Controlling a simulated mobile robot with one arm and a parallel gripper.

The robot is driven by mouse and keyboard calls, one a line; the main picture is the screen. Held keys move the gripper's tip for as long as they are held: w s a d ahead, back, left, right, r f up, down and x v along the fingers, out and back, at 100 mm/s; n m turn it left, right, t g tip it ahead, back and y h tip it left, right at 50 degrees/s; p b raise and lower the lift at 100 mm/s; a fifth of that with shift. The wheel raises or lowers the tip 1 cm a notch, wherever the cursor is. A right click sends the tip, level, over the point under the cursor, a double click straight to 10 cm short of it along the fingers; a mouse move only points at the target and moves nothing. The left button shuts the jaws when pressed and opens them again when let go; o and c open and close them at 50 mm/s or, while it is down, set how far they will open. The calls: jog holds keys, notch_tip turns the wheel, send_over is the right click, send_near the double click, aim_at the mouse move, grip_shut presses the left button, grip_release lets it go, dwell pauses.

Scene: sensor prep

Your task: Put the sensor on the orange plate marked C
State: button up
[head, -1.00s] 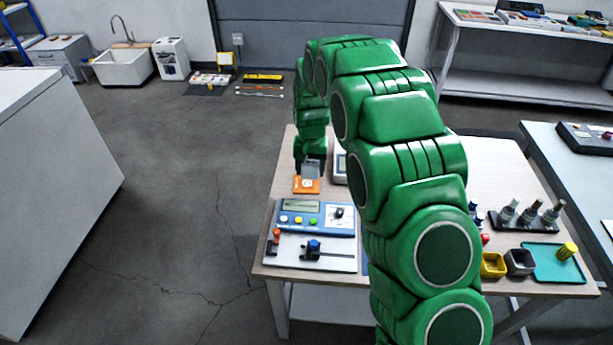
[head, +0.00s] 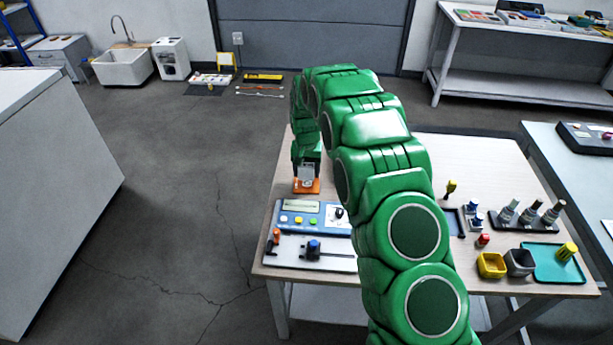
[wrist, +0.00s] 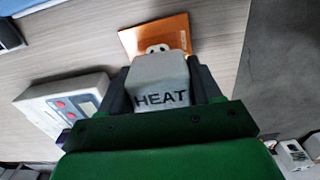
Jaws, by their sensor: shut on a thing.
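The sensor is a grey block marked HEAT (wrist: 160,85), with a small loop-like end at its far side. My gripper (wrist: 158,78) is shut on it, one dark finger on each side. In the head view the grey sensor (head: 306,172) sits below my gripper (head: 307,166), at the orange plate (head: 307,187). The plate also shows in the wrist view (wrist: 152,34), just beyond the sensor, which covers part of it. I cannot read a mark on the plate, and I cannot tell whether the sensor touches it.
A blue device with coloured buttons (head: 312,216) and a white board with clamps (head: 307,252) lie nearer on the table. A white device with red buttons (wrist: 62,108) is at the left in the wrist view. Cups, a teal tray (head: 541,263) and tools stand at the right.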

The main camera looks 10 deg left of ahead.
aim_at(307, 176)
jog(key=shift+f, duration=1.5)
jog(key=shift+f, duration=0.2)
jog(key=o, duration=1.1)
jog(key=shift+r, duration=0.1)
